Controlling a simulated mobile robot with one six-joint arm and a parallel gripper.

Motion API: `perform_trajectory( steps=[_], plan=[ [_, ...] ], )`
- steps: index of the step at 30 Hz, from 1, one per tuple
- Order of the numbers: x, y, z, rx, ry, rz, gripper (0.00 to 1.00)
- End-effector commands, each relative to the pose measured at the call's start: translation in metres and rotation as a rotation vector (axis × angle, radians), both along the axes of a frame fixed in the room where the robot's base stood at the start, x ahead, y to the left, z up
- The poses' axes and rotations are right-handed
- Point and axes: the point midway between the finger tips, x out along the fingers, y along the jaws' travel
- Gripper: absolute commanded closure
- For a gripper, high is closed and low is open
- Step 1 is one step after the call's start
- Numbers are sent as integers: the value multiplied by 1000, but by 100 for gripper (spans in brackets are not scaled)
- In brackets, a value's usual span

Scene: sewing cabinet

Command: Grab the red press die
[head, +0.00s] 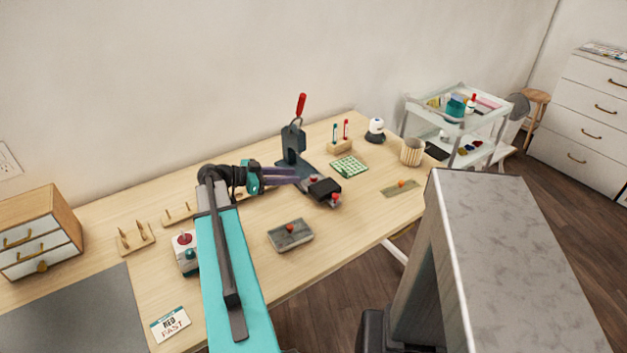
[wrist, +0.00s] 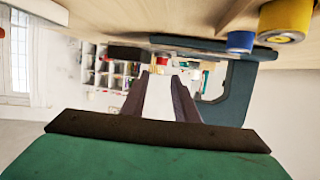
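The dark press (head: 291,143) with a red-tipped lever stands mid-table, its base reaching toward the front. A small red piece (head: 313,180) sits by the black block on that base; it looks like the red press die, but I cannot be sure. In the wrist view a small red piece (wrist: 163,62) shows beyond and between my fingertips. My gripper (head: 297,175) is low beside the press, its purple fingers pointing right toward that piece. The fingers (wrist: 159,78) are apart with nothing between them. The press frame (wrist: 237,80) shows right of the fingers, upside down.
Another red knob (head: 335,196) is at the base's front end. A grey tray (head: 291,243) with a red knob lies nearer. A wooden holder (head: 340,148) has upright teal and red pieces. Blue (wrist: 240,42) and yellow spools (wrist: 285,20) are close by in the wrist view.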

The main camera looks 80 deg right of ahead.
Motion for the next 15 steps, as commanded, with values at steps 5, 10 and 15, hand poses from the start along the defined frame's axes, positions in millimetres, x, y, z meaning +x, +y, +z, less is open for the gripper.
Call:
perform_trajectory(
  steps=[5,10,15],
  plan=[
    [-12,-8,-4,0,0,-1,72],
    [-14,-9,-5,0,0,0,72],
    [-14,-9,-5,0,0,0,72]
  ],
)
